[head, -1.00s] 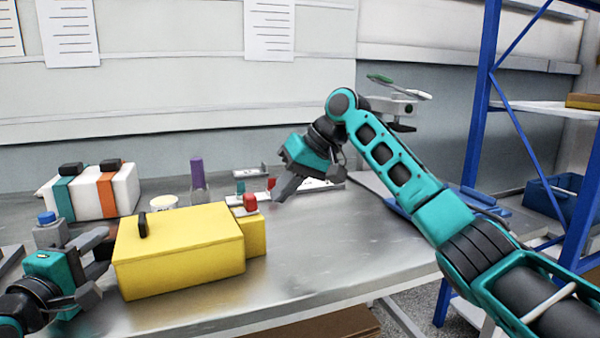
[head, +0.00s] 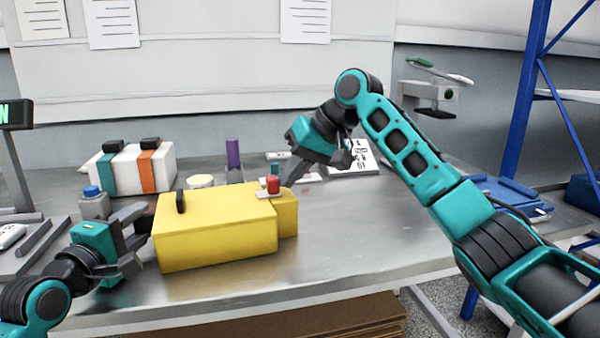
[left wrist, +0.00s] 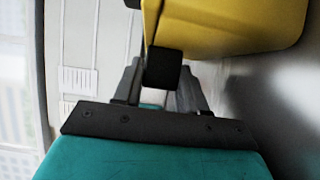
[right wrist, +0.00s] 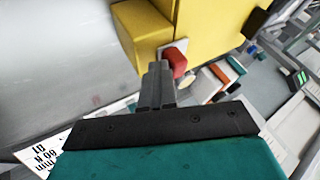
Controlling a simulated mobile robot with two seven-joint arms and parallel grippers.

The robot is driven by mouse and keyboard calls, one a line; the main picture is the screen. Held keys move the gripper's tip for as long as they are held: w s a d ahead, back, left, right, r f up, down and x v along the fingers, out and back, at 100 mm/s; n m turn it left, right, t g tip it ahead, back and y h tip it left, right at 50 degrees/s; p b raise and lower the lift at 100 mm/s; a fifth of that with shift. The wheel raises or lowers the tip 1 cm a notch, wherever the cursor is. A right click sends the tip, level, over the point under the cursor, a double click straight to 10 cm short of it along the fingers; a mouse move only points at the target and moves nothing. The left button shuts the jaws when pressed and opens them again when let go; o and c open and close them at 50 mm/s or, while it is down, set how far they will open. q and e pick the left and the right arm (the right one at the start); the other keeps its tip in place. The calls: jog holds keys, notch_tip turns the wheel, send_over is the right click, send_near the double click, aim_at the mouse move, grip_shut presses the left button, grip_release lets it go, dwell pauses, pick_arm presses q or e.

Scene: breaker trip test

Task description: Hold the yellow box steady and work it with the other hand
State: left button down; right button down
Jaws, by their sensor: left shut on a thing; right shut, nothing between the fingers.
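The yellow box (head: 215,235) stands on the metal table, with a black piece (head: 180,201) on its top left edge. A smaller yellow block (head: 287,214) adjoins its right side and carries a red button (head: 273,184) on a pale plate. My left gripper (head: 140,238) is at the box's left side, shut on a black grip (left wrist: 162,68) on the box. My right gripper (head: 288,178) is shut and empty, its tips just beside the red button, which also shows in the right wrist view (right wrist: 175,62). I cannot tell whether they touch.
A white case with teal and orange bands (head: 128,170), a blue-topped grey block (head: 93,203), a round tub (head: 200,181) and a purple-topped bottle (head: 233,160) stand behind and left of the box. The table's front right (head: 370,235) is clear.

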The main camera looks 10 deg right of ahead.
pick_arm(q)
jog(key=shift+d, duration=0.1)
pick_arm(e)
jog(key=s+d+r, duration=0.3)
jog(key=d+r, duration=0.5)
jog(key=d, duration=0.1)
dwell(0.5)
pick_arm(q)
jog(key=c, duration=0.5)
grip_release()
jog(key=shift+c, duration=0.2)
jog(key=shift+s, duration=0.1)
